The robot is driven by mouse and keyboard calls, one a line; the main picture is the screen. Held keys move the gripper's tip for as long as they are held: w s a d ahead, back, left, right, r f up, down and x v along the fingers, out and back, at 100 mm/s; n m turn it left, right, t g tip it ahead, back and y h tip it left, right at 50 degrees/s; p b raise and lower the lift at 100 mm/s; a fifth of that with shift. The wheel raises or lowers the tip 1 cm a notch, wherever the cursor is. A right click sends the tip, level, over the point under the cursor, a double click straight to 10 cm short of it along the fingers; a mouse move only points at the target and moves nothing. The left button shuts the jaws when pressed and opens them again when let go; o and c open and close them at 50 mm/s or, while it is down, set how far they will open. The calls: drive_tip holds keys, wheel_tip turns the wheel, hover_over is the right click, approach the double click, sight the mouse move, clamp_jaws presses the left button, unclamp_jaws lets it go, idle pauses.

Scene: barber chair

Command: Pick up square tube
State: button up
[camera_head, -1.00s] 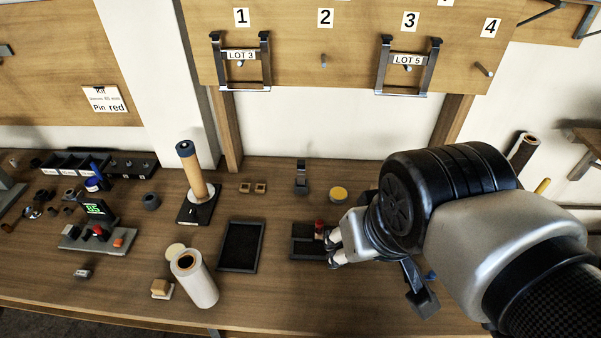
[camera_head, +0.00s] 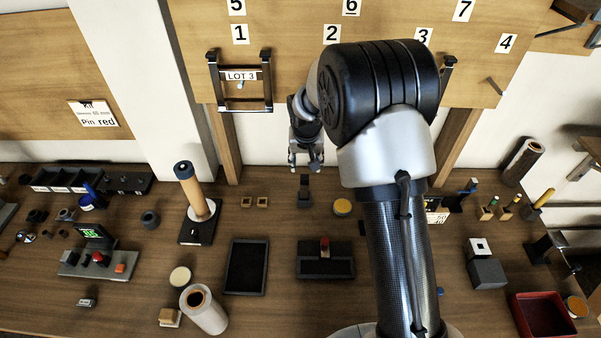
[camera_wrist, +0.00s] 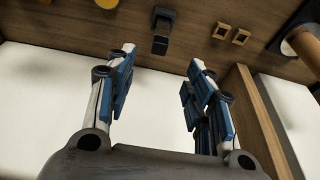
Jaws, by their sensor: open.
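I cannot tell for sure which thing is the square tube. A small dark upright piece (camera_head: 304,190) with a squarish outline stands on the table near the wall. It also shows in the wrist view (camera_wrist: 161,33), just beyond the gap between my fingers. Two small tan square pieces with holes, one on the left (camera_head: 247,202) and one on the right (camera_head: 262,202), lie to its left in the head view. My gripper (camera_head: 306,164) is open and empty, pointing down above the dark piece. Both spread fingers show in the wrist view (camera_wrist: 162,60).
A yellow disc (camera_head: 342,207) lies right of the dark piece. A black tray (camera_head: 246,267) and a dark block with a red piece (camera_head: 326,262) are nearer the front. A post on a black base (camera_head: 193,195) stands left. The wall board (camera_head: 300,75) is close behind my gripper.

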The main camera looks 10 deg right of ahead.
sight(304, 183)
drive_tip(key=b+x, duration=0.2)
drive_tip(key=x, duration=1.7)
drive_tip(key=shift+w+r, duration=0.1)
drive_tip(key=shift+w, duration=0.05)
drive_tip(key=shift+c, duration=0.3)
clamp_jaws()
